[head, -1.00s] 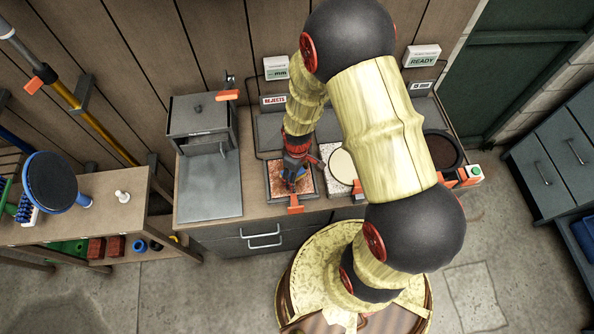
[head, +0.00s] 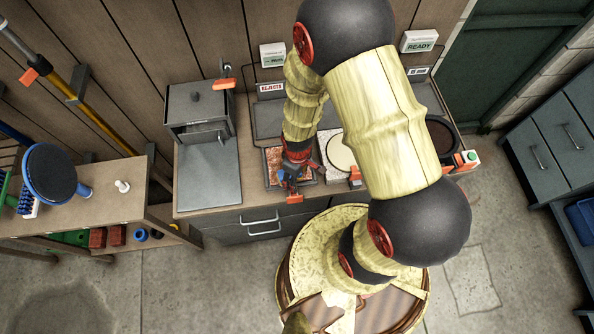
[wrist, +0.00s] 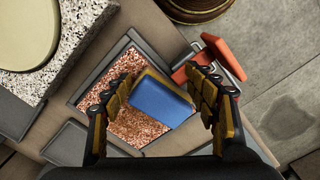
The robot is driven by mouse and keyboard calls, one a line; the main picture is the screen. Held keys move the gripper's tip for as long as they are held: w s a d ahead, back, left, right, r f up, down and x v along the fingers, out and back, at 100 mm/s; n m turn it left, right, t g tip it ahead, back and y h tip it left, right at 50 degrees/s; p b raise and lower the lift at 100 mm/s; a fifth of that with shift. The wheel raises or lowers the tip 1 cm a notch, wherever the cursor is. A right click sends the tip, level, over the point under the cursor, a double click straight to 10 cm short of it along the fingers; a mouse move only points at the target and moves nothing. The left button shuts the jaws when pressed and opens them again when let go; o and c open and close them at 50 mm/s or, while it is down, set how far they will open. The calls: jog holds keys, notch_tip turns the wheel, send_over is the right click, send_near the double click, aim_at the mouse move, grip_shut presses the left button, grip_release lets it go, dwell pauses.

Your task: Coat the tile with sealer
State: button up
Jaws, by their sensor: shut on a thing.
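A reddish-brown speckled tile (wrist: 135,128) lies in a dark-rimmed square frame on the bench; it also shows in the head view (head: 271,155), partly covered by my gripper. My gripper (wrist: 163,98) is shut on a blue block (wrist: 160,104) with a yellowish-brown edge. The block is over the tile and hides part of it. I cannot tell whether it touches the tile. In the head view my gripper (head: 292,174) points down over the tile.
A pale speckled slab with a round cream recess (head: 341,152) is just right of the tile. A dark round pan (head: 440,142) is farther right. A grey box (head: 198,112) stands left, with a flat grey plate (head: 208,178) before it. An orange clip (head: 294,198) sits at the bench's front edge.

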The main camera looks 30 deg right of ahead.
jog(key=shift+s+a+f, duration=0.1)
jog(key=shift+s+f, duration=0.15)
jog(key=shift+s, duration=0.65)
jog(key=c, duration=0.4)
jog(key=shift+s, duration=0.15)
grip_shut()
jog(key=shift+s+d, duration=0.1)
jog(key=shift+d, duration=1.3)
jog(key=shift+w+d+r, duration=0.1)
jog(key=shift+w+d, duration=0.1)
jog(key=shift+w, duration=0.55)
jog(key=shift+w+d, duration=0.15)
jog(key=shift+w, duration=0.55)
jog(key=shift+w+d+r, duration=0.1)
jog(key=shift+w+d, duration=0.1)
jog(key=shift+w, duration=0.55)
jog(key=shift+w+d+f+b, duration=0.1)
jog(key=shift+w+d+b, duration=0.3)
jog(key=shift+w, duration=1.25)
jog(key=shift+w+d+f+b, duration=0.15)
jog(key=shift+w+d, duration=0.5)
jog(key=shift+w, duration=1.05)
jog(key=shift+w+d+b, duration=0.25)
jog(key=shift+w+d, duration=0.3)
jog(key=shift+w, duration=1.1)
